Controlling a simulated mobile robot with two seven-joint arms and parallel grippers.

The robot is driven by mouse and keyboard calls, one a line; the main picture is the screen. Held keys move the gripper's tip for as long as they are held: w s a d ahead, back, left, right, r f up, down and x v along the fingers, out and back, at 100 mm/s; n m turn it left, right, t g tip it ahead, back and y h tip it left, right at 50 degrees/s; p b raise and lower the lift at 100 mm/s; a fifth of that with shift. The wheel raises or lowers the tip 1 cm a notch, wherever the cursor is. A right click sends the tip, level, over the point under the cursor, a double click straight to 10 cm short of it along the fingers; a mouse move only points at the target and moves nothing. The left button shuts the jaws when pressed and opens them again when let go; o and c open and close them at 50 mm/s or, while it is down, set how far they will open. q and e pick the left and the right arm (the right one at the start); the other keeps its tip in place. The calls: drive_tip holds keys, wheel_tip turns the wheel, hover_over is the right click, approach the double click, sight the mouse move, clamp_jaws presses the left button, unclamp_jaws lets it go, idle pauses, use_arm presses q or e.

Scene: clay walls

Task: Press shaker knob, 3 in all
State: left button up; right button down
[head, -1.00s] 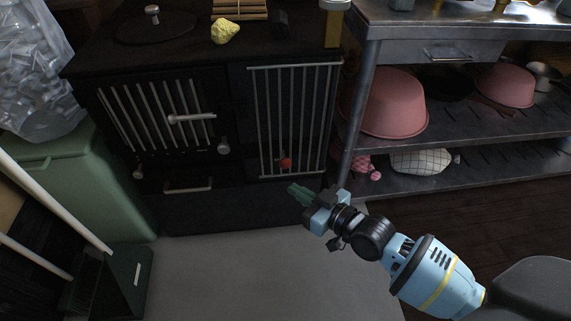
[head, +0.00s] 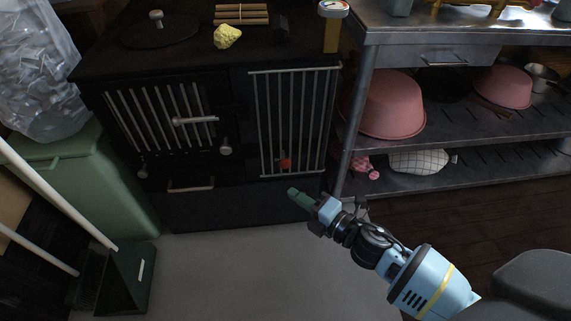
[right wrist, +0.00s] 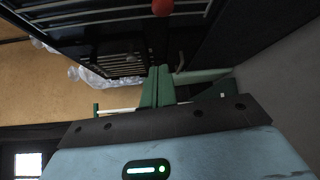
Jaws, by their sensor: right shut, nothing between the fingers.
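A red knob (head: 285,163) sits low on the barred right-hand front of a black stove (head: 205,212). It is the only red knob I see, and I cannot tell whether it is the shaker knob. My right gripper (head: 293,193) is shut and empty, its green fingers together, a little below the red knob and apart from it. In the right wrist view the shut fingers (right wrist: 158,86) point toward the stove front, and the red knob (right wrist: 162,7) shows at the top edge. My left gripper is not in view.
A steel shelf unit (head: 455,118) with pink tubs (head: 388,105) stands to the right. A green bin (head: 95,190) with a clear bag of bottles (head: 45,85) stands at left. A yellow lump (head: 227,37) lies on the stove top. The grey floor (head: 250,280) in front is clear.

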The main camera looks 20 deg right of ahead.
sight(284, 156)
drive_tip(key=n, duration=0.3)
drive_tip(key=s+a+f+n, duration=0.1)
drive_tip(key=n, duration=0.2)
drive_tip(key=n+g, duration=0.1)
drive_tip(key=n, duration=0.2)
drive_tip(key=shift+s+a+f+n+p, duration=0.15)
drive_tip(key=shift+s+n+p, duration=0.15)
drive_tip(key=shift+p, duration=0.1)
drive_tip(key=shift+w, duration=0.1)
drive_tip(key=w+d+b, duration=0.2)
drive_tip(key=w, duration=0.6)
drive_tip(key=shift+w+d, duration=0.15)
drive_tip(key=shift+d, duration=0.05)
idle(0.6)
idle(1.0)
drive_tip(key=shift+w, duration=0.15)
drive_tip(key=shift+w+d, duration=0.1)
drive_tip(key=shift+w, duration=0.15)
